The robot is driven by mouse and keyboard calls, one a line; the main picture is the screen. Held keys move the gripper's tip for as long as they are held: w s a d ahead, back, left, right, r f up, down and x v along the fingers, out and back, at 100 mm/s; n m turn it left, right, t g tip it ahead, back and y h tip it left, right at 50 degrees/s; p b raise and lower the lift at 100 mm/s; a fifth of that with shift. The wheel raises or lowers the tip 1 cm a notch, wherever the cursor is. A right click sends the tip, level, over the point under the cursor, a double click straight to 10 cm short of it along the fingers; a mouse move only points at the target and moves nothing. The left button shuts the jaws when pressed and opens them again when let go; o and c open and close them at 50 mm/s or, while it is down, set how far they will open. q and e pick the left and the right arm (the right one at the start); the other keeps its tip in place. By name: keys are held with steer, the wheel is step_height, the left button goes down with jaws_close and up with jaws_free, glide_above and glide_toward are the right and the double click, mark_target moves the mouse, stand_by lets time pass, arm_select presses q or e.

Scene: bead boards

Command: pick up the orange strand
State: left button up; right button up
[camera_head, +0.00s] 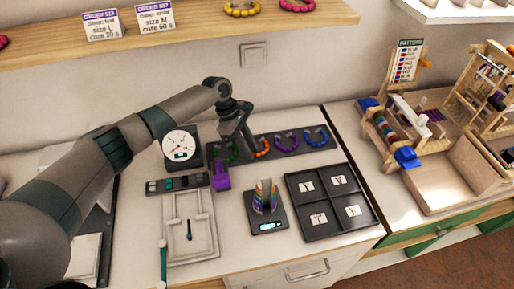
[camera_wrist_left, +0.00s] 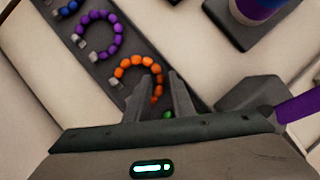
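The orange strand (camera_head: 262,148) is a curved row of orange beads on a dark display strip (camera_head: 272,135). In the left wrist view the orange strand (camera_wrist_left: 137,64) is an open arc with a grey clip at its left end. My left gripper (camera_head: 250,154) hangs low over the strip beside the strand. In the left wrist view my left gripper (camera_wrist_left: 163,88) has its fingers apart, with the strand's right end showing between them. I cannot tell whether a finger touches the beads. My right gripper is in neither view.
A purple strand (camera_head: 286,142) and a blue strand (camera_head: 315,138) lie right of the orange one; green beads (camera_wrist_left: 168,115) are close to the fingers. A dial gauge (camera_head: 180,146), a purple piece (camera_head: 221,177), a bead cone (camera_head: 265,196) and a dark compartment tray (camera_head: 331,204) stand nearby.

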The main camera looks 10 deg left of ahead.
arm_select(q)
jaws_close()
